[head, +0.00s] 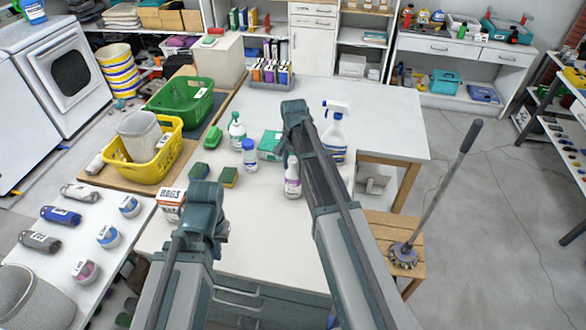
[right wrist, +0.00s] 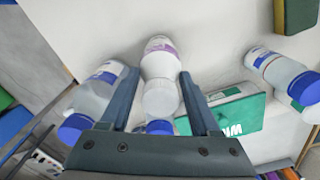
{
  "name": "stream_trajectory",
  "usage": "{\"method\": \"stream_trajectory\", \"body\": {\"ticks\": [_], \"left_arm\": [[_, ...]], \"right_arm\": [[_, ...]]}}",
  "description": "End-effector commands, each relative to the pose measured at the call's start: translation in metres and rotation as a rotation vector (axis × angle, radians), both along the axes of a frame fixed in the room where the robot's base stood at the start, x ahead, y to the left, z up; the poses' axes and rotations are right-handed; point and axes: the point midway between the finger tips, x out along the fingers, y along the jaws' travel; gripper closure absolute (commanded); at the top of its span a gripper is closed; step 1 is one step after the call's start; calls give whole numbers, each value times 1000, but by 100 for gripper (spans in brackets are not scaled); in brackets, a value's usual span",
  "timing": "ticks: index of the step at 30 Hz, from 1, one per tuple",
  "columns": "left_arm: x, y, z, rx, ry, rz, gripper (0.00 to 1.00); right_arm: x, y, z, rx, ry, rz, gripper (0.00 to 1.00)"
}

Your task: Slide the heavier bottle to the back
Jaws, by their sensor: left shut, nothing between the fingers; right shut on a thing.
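A white bottle with a purple label (head: 292,180) stands upright on the white worktop. In the right wrist view the white bottle (right wrist: 160,70) is between the fingers of my right gripper (right wrist: 160,100), which is shut on it. My right gripper (head: 290,155) hides its top in the head view. The frames do not show which bottle is heavier. My left gripper (head: 204,205) is shut and empty over the worktop's left side.
A green box (head: 270,146) lies behind the white bottle. Sponges (head: 229,177) and a small printed box (head: 169,206) are to the left. A rack of cartons (head: 271,82) stands at the back. The worktop (head: 385,115) is clear right of the spray bottle.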

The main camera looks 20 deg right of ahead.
Motion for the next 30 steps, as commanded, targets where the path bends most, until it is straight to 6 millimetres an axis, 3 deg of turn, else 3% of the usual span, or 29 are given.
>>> {"method": "stream_trajectory", "body": {"ticks": [8,9,14,30], "left_arm": [[0,0,0,0,0,0,100],[0,0,0,0,0,0,100],[0,0,0,0,0,0,100],[0,0,10,0,0,0,100]], "right_arm": [[1,-1,0,-1,-1,0,100],[0,-1,0,-1,-1,0,32],[0,0,0,-1,-1,0,3],[0,0,10,0,0,0,2]]}}
